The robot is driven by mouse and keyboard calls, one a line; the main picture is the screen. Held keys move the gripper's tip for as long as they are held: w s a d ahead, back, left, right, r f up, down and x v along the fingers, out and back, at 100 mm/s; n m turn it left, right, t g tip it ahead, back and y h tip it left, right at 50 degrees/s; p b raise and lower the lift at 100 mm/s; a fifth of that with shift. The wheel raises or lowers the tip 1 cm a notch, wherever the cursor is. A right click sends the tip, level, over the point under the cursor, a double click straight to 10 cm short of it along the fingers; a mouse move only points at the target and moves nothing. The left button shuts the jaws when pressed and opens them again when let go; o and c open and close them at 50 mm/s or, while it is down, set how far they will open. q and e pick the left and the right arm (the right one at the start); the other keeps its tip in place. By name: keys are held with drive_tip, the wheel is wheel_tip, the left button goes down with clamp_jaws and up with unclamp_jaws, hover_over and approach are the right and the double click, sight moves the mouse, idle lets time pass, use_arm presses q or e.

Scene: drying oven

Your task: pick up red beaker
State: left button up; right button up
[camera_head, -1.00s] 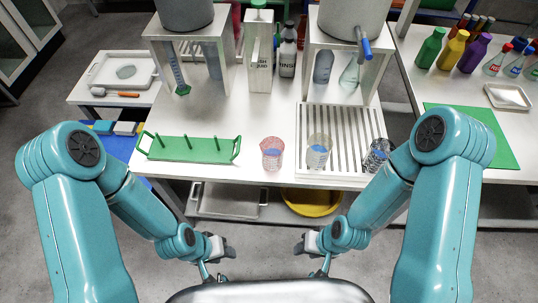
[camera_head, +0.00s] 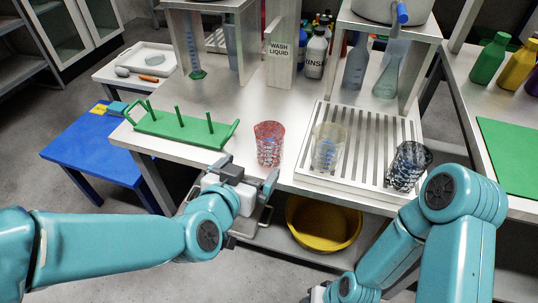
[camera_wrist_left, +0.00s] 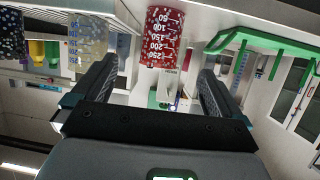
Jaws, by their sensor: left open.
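The red beaker (camera_head: 268,144) stands upright on the white table near its front edge, between the green rack and the slatted tray. It also shows in the left wrist view (camera_wrist_left: 163,38), beyond and between the two fingers. My left gripper (camera_head: 252,178) is open and empty, just in front of and slightly left of the beaker, apart from it. Its two dark fingers (camera_wrist_left: 158,92) are spread wide in the left wrist view. My right gripper (camera_head: 318,294) is only partly seen at the bottom edge, so its jaws cannot be read.
A green rack (camera_head: 185,128) stands left of the red beaker. A clear beaker (camera_head: 327,146) and a dark beaker (camera_head: 408,166) stand on the slatted tray (camera_head: 345,183) to the right. A yellow basin (camera_head: 322,226) sits below. A blue table (camera_head: 90,150) is at left.

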sight(265, 152)
use_arm(q)
drive_tip(key=x, duration=0.3)
drive_tip(key=b+x, duration=0.1)
drive_tip(key=x, duration=0.3)
drive_tip(key=shift+a+f, duration=0.1)
drive_tip(key=shift+f, duration=0.15)
drive_tip(key=shift+w, duration=0.4)
drive_tip(key=b+x, duration=0.1)
drive_tip(key=x, duration=0.5)
drive_tip(key=shift+w+f+b, duration=0.25)
drive_tip(key=shift+f+b, duration=0.15)
drive_tip(key=shift+s+r, duration=0.1)
drive_tip(key=c, duration=1.1)
